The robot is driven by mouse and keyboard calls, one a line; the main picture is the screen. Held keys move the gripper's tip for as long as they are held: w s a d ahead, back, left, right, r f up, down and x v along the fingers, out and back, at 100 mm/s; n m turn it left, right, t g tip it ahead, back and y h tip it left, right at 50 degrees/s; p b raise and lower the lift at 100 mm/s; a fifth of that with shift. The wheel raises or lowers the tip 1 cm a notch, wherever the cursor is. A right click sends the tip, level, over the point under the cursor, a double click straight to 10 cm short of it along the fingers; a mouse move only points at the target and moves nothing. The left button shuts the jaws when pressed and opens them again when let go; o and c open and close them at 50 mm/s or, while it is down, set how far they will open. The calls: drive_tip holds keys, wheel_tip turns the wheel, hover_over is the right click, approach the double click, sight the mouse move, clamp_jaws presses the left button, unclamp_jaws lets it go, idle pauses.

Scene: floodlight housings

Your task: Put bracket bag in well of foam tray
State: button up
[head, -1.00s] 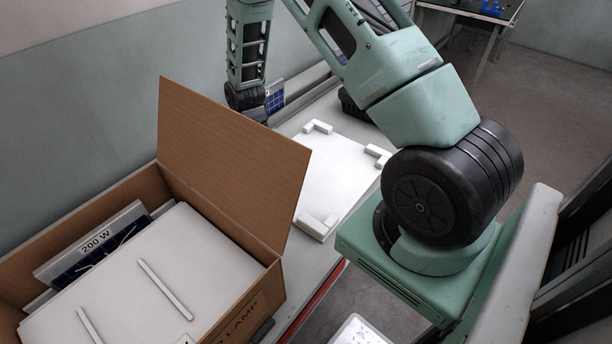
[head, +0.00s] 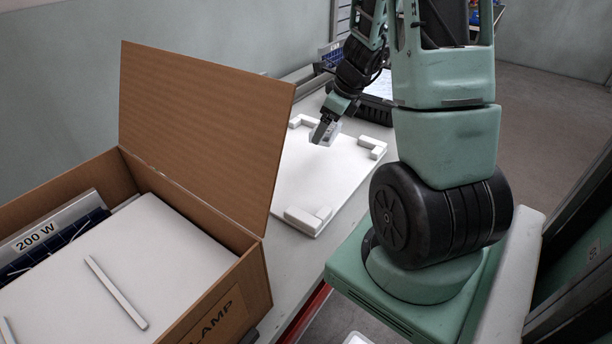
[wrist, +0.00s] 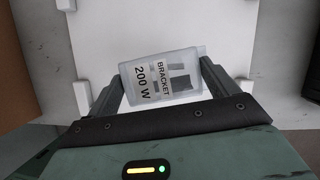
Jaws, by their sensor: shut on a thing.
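The bracket bag (wrist: 188,67) is a clear pouch labelled BRACKET 200 W. My gripper (wrist: 160,84) is shut on it, one finger at each side. In the head view my gripper (head: 325,130) points down over the far part of a white board with raised corner blocks (head: 325,178), which looks like the foam tray. The bag shows there only as a small pale shape beside the fingers. In the wrist view the white board (wrist: 100,40) lies behind the bag. I cannot tell the gap between bag and board, and no distinct well is visible.
An open cardboard box (head: 255,285) stands at the left, its raised flap (head: 200,130) beside the board. It holds a white panel (head: 150,260) and a 200 W labelled item (head: 40,235). A black bin (head: 375,108) stands behind the board. The board's middle is clear.

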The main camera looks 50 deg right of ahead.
sight(327, 164)
drive_tip(key=shift+s+d+m+h, duration=0.3)
drive_tip(key=shift+s+d+m, duration=0.15)
drive_tip(key=shift+m, duration=0.25)
drive_tip(key=shift+s+d+f+m+b, duration=0.1)
drive_tip(key=shift+d+f+m+b, duration=0.1)
drive_tip(key=shift+m+b, duration=0.15)
wheel_tip(327, 164, down, 9)
drive_tip(key=b, duration=0.4)
drive_tip(key=shift+d+f+b, duration=0.1)
drive_tip(key=shift+f+b, duration=0.1)
drive_tip(key=shift+b, duration=0.2)
drive_tip(key=shift+f, duration=0.15)
drive_tip(key=o, duration=0.9)
drive_tip(key=p+v, duration=0.5)
drive_tip(key=v, duration=0.7)
drive_tip(key=shift+s, duration=0.2)
